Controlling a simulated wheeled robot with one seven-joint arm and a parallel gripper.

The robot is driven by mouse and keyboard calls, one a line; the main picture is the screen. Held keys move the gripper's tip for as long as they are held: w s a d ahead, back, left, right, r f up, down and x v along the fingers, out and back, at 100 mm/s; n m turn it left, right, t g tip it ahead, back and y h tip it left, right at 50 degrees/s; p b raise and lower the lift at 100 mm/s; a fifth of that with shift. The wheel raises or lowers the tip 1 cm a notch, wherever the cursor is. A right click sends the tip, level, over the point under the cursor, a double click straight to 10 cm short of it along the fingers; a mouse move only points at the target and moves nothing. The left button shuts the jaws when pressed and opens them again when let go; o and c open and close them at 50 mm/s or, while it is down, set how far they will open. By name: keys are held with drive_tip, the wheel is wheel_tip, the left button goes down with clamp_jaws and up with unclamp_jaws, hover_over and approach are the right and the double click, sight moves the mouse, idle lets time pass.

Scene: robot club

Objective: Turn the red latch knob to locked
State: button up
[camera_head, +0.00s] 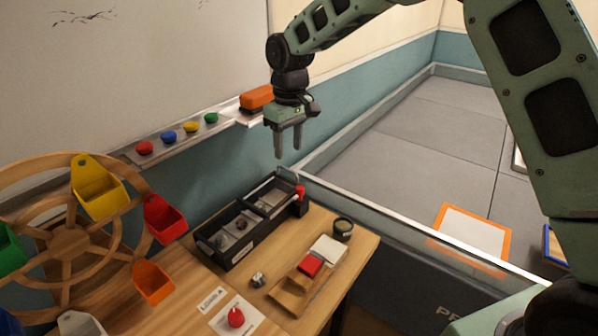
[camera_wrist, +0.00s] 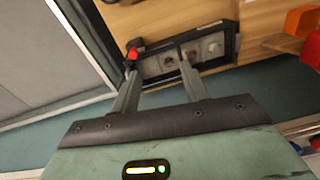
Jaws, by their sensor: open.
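A round red knob (camera_head: 236,317) sits on a white plate (camera_head: 250,328) on the wooden table, at the bottom of the head view. A small label (camera_head: 211,299) lies beside it, too small to read. Which way the knob is set is not clear. My gripper (camera_head: 288,155) is open and empty, pointing down in the air above the far end of a black tray, well away from the knob. In the wrist view my gripper (camera_wrist: 158,68) has its fingers apart with nothing between them. The knob on the plate is not visible there.
The black tray (camera_head: 232,262) has a red piece (camera_head: 300,191) at its far corner, also in the wrist view (camera_wrist: 133,54). A wooden holder (camera_head: 290,298) with a red block (camera_head: 310,264) and a metal piece (camera_head: 258,280) stand near the knob. A wheel with coloured bins (camera_head: 70,238) stands left.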

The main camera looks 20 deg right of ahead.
hover_over(300, 188)
drive_tip(key=f, duration=0.1)
drive_tip(key=p, duration=0.1)
drive_tip(key=shift+m, duration=0.3)
wheel_tip(300, 188, down, 18)
drive_tip(key=p, duration=0.4)
drive_tip(key=shift+r, duration=0.1)
clamp_jaws()
